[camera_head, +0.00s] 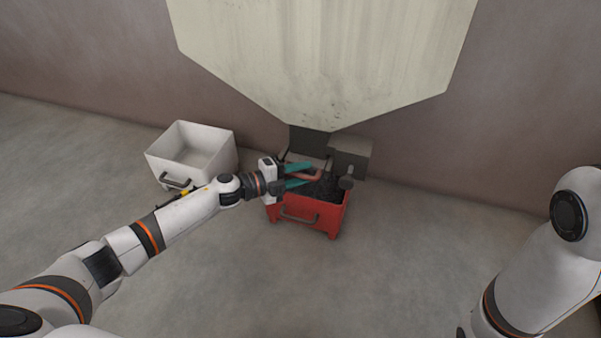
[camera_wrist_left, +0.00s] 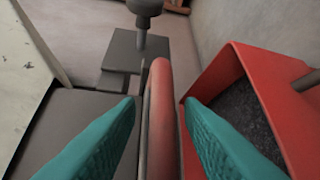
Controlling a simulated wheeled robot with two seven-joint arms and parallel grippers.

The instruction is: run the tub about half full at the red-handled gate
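The red tub (camera_head: 311,216) stands on the floor under the pale hopper's dark chute (camera_head: 309,139). Dark pellets (camera_head: 328,186) lie in it; they also show in the left wrist view (camera_wrist_left: 246,118), below the rim, but the exact level is hard to judge. The gate's red handle (camera_head: 306,176) runs between my left gripper's teal fingers (camera_head: 312,174). In the left wrist view the handle (camera_wrist_left: 161,110) has a finger on each side, with gaps, so the gripper (camera_wrist_left: 160,102) looks open around it. My right arm (camera_head: 530,265) is at the right; its gripper is not visible.
A white, empty tub (camera_head: 195,152) with a grey handle stands left of the red tub. The large hopper (camera_head: 330,60) hangs above, in front of the wall. A grey box (camera_head: 350,156) with a knob sits right of the chute. The front floor is clear.

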